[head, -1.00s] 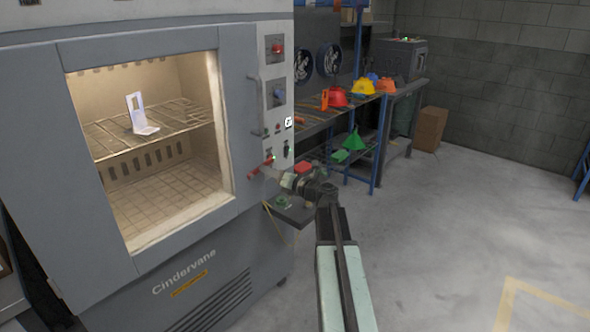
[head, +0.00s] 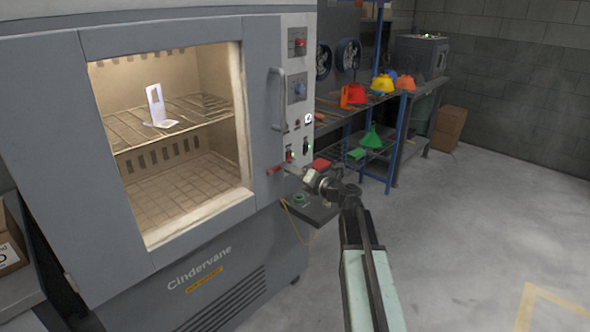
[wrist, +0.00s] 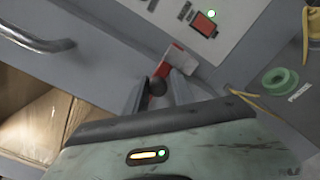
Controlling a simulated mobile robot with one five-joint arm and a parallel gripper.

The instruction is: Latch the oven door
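The oven (head: 185,225) has its grey door (head: 258,130) seated against the frame, with no gap that I can see. A red latch handle (head: 274,170) sits at the door's right edge, below the vertical metal door handle (head: 279,98).
A control panel (head: 297,90) with switches borders the door. A small dark shelf (head: 310,210) holding a green ring (head: 300,198) juts out below my gripper. A blue-framed bench (head: 385,150) with hard hats stands behind. The floor (head: 450,240) at right is clear.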

